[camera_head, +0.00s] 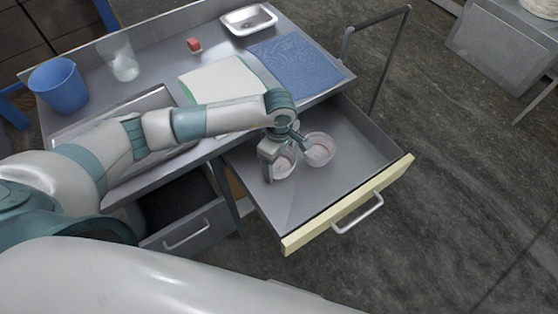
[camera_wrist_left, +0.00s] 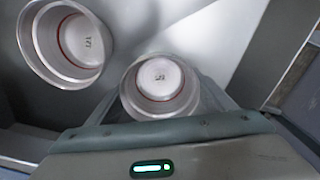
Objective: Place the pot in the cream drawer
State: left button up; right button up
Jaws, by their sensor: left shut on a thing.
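The cream drawer (camera_head: 305,236) is pulled open, with a cream front edge and a grey inside. My left gripper (camera_head: 283,150) reaches down into it and is shut on a small round pale metal pot (camera_head: 284,166). This pot shows in the left wrist view (camera_wrist_left: 160,84) between the fingers, with a red line inside. I cannot tell whether it touches the drawer floor. A second, similar pot (camera_head: 320,150) is in the drawer just right of the held one; it shows at upper left in the left wrist view (camera_wrist_left: 66,42). My right gripper is not in view.
A dark drawer (camera_head: 187,232) is partly open at left. The cream drawer's right side is bare.

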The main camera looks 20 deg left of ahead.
aim_at(279, 168)
pick_arm(q)
jog(key=o, duration=1.1)
jog(key=shift+c, duration=0.2)
jog(key=shift+r, duration=0.3)
notch_tip(279, 168, up, 12)
jog(key=b, duration=0.4)
jog(key=shift+f, duration=0.2)
